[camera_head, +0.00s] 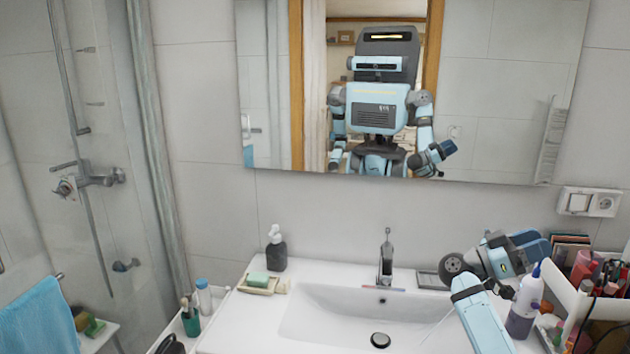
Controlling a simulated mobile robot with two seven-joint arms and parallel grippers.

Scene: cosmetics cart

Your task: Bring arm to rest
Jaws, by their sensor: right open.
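My right arm comes in from the bottom right and bends over the right side of the white sink counter. My right gripper (528,248) is open, with nothing seen in it, and points right. It is raised near the wall, above and left of the cosmetics cart (567,322). My left gripper is not directly in view. The mirror (510,60) reflects my head, torso and raised right arm.
The cart holds crowded cosmetics. The sink basin (330,318) is empty below a tap (386,258). A dark soap dispenser (276,250) and a green soap on a dish (258,282) stand left. A socket (590,202) is on the wall. The space over the basin is free.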

